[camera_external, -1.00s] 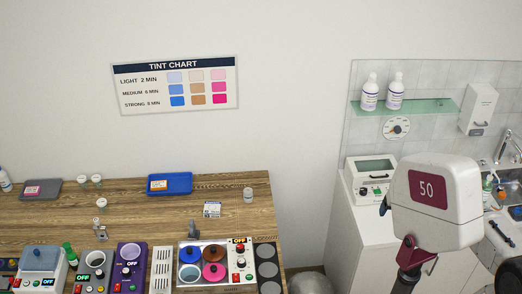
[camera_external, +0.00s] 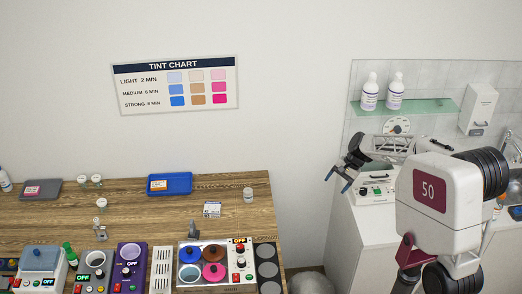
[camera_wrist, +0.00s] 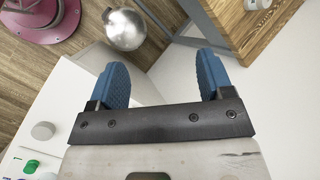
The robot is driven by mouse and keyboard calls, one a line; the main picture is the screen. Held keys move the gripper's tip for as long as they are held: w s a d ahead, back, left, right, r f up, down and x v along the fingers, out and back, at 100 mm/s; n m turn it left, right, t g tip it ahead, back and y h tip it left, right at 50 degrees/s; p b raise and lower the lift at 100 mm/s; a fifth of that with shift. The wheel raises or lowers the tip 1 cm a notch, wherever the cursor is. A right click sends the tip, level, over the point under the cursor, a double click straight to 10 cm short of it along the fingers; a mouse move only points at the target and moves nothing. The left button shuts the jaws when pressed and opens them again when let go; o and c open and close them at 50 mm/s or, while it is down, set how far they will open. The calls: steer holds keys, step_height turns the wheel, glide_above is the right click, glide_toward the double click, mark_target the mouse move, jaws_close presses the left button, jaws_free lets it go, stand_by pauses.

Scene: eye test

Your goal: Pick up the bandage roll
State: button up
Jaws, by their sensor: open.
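My gripper (camera_external: 338,180) is open and empty. It hangs above the front-left of the white cabinet, to the right of the wooden table and apart from it. In the wrist view its two blue fingers (camera_wrist: 160,66) are spread wide with nothing between them. I cannot single out the bandage roll for sure. A small whitish round thing (camera_external: 248,194) stands near the right end of the table; a whitish thing (camera_wrist: 258,4) also shows on the table at the wrist view's top edge. Several other small white-topped items (camera_external: 97,180) stand at the left.
A rounded metal bin (camera_wrist: 124,30) is on the floor between table and white cabinet (camera_external: 345,235). The table's back right is clear.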

steer(key=w+a+f+m+g+y, duration=0.25)
steer(key=w+a+f, duration=0.35)
steer(key=w+a, duration=0.55)
steer(key=m+y, duration=0.4)
steer(key=m, duration=0.1)
glide_toward(248, 193)
steer(key=f, duration=0.1)
steer(key=w+a+f, duration=0.1)
steer(key=f, duration=0.1)
steer(key=shift+w+a, duration=0.3)
steer(key=shift+a, duration=0.1)
steer(key=shift+s+a, duration=0.1)
steer(key=shift+x, duration=1.2)
steer(key=shift+a, duration=0.1)
steer(key=shift+x, duration=2.5)
steer(key=shift+s, duration=0.1)
